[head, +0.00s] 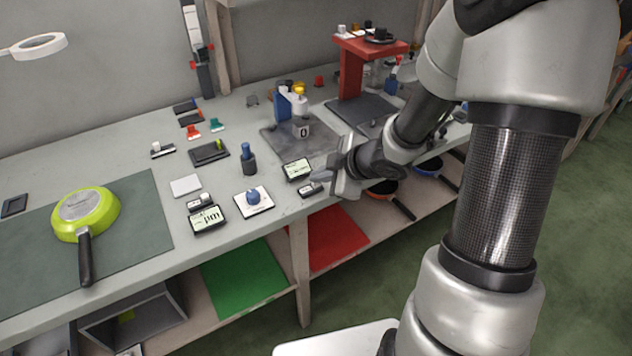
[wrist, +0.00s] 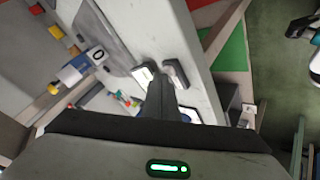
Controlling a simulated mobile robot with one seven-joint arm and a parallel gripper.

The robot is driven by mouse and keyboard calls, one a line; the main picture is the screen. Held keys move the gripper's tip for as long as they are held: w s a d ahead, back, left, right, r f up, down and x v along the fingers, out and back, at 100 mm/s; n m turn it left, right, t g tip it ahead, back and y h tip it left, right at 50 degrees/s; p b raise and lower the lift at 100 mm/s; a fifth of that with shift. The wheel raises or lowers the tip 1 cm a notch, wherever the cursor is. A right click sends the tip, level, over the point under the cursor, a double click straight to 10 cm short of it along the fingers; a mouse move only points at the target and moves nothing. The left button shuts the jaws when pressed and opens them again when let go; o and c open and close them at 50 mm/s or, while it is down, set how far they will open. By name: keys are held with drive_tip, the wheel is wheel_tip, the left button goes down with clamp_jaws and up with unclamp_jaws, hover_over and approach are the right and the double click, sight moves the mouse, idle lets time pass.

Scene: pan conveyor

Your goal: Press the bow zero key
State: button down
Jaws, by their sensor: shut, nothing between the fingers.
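My gripper (head: 322,176) is shut and empty, reaching over the front edge of the bench from the right. In the wrist view its closed fingers (wrist: 160,88) point at a small display and a small dark key block. The display (head: 298,170) has a pale green screen; it also shows in the wrist view (wrist: 145,74). The key block (head: 309,190), likely the bow zero key, sits just in front of the display near the bench edge, and in the wrist view (wrist: 176,74) it lies right by the fingertips. I cannot tell whether they touch. Its lettering is unreadable.
Another display reading µm (head: 208,218) has a similar block (head: 199,201) behind it. A blue knob on a white plate (head: 253,202) and a blue-topped dark holder (head: 249,160) stand left of my gripper. A green pan (head: 85,213) lies on a mat at left.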

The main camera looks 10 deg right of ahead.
drive_tip(key=shift+r, duration=0.1)
idle(0.3)
drive_tip(key=shift+r+p, duration=0.8)
drive_tip(key=shift+p, duration=0.25)
wheel_tip(320, 180, up, 5)
drive_tip(key=p, duration=0.5)
